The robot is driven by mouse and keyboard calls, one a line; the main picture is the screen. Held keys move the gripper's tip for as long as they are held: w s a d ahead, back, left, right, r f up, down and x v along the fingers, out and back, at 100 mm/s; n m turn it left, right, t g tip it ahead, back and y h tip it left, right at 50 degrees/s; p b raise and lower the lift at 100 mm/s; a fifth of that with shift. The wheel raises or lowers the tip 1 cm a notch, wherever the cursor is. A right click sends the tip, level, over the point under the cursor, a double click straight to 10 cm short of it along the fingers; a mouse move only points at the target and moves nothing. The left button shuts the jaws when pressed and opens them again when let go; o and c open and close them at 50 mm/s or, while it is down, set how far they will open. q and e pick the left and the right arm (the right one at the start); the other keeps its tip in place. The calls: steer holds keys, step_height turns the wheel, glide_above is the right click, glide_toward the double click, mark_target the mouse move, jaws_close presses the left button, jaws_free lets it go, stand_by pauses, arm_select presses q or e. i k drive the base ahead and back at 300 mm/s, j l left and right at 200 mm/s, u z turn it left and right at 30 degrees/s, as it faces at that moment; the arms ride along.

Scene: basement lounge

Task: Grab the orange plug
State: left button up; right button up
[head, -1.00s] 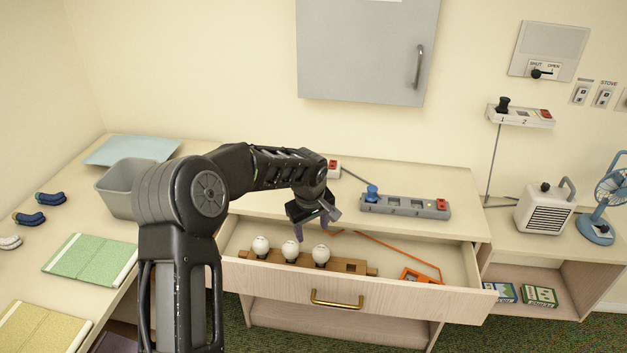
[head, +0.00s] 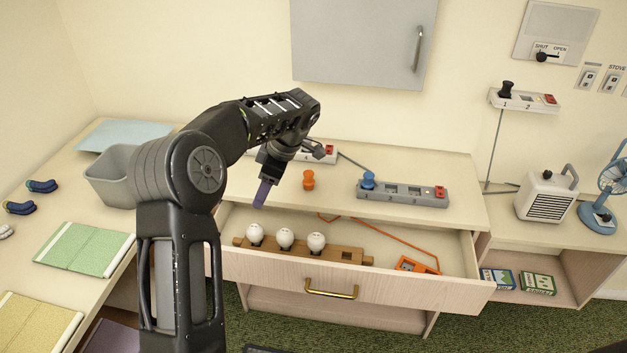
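The orange plug (head: 308,180) stands upright on the counter top behind the open drawer, left of the grey power strip with the blue plug. My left gripper (head: 262,194) is to the left of the orange plug and apart from it, pointing down near the counter's front edge. Its fingers are seen edge-on, so their opening does not show. My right gripper is not in view.
The open drawer (head: 340,286) holds a wooden rack (head: 335,254) with white bulbs, and an orange cord with an orange socket piece (head: 416,265). The grey power strip (head: 402,194) with a blue plug (head: 368,180) lies to the right. Another strip (head: 322,153) is behind my wrist.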

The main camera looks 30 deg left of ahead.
mark_target(308, 182)
steer(key=i, duration=0.85)
